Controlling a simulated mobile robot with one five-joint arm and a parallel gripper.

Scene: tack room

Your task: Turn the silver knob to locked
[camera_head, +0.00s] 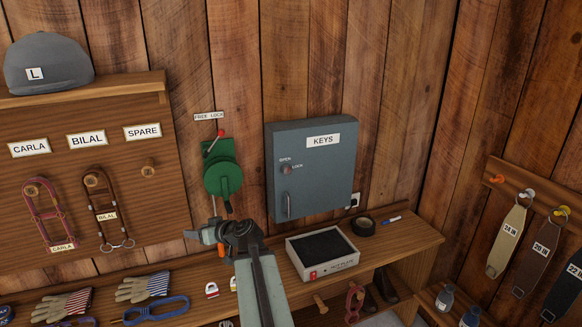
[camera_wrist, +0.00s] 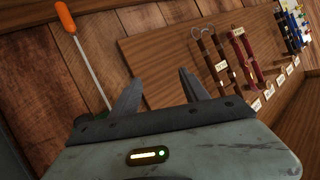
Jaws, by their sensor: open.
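The small silver knob (camera_head: 286,170) is on the front of the grey KEYS cabinet (camera_head: 310,185), beside the printed words OPEN and LOCK. It has a reddish mark; its exact turn is too small to read. My gripper (camera_head: 203,218) is open and empty, below and left of the knob and apart from it, in front of the wall under the green device. In the wrist view, the gripper (camera_wrist: 157,85) has its two fingers spread with nothing between them. The knob and the cabinet are not recognisable in the wrist view.
A green device (camera_head: 222,178) with a red-tipped lever hangs left of the cabinet. An orange-handled rod (camera_wrist: 64,17) shows in the wrist view. A strap board (camera_head: 125,215) is at left.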

